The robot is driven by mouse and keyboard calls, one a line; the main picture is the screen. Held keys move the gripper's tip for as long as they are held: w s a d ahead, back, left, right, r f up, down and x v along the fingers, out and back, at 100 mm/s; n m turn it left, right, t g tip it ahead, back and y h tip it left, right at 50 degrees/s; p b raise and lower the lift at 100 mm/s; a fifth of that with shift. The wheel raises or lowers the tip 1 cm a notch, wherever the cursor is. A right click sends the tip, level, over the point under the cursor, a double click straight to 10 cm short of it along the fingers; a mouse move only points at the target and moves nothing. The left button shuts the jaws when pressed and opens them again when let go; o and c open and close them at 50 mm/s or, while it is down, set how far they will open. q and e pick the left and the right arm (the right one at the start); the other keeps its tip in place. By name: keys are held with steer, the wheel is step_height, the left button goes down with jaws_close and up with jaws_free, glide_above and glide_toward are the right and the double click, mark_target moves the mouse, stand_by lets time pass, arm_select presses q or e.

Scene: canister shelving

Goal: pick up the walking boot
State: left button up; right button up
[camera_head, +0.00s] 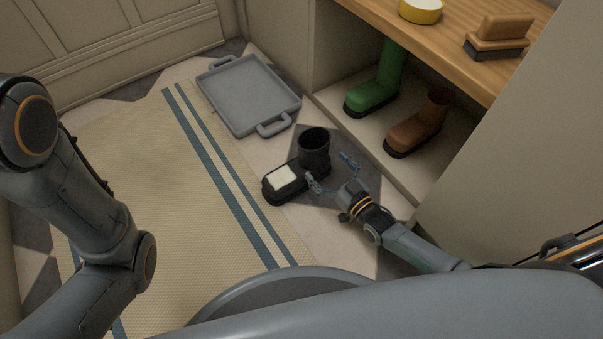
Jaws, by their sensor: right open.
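A black boot-shaped thing (314,149) stands upright on the tiled floor beside the mat, with a round open shaft and a cream patch (283,178) on its toe. It may be the walking boot; the picture does not settle this. A brown ankle boot (421,125) and a tall green boot (374,95) stand in the low cubby. My right gripper (332,172) is open and empty, its fingers spread on the near right side of the black boot. I cannot tell whether they touch it. My left arm shows at the left, but its gripper is out of view.
A grey tray (248,94) with handles lies on the floor behind the black boot. A striped beige mat (150,185) covers the floor to the left. The wooden bench top (455,38) holds a yellow tin (421,10) and a brown brush (500,36). A cabinet panel stands at the right.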

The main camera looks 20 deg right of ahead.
mark_target(314, 147)
steer(key=shift+w+a, duration=0.25)
steer(key=shift+w, duration=0.3)
steer(key=b+x, duration=0.2)
steer(key=x, duration=0.1)
steer(key=b+x, duration=0.1)
steer(key=shift+w+r+b, duration=0.15)
steer(key=shift+r+b, duration=0.2)
steer(key=shift+r, duration=0.05)
steer(key=shift+w+r, duration=0.15)
steer(key=shift+w, duration=0.2)
steer(key=c, duration=1.3)
steer(key=shift+r, duration=0.25)
steer(key=c, duration=0.3)
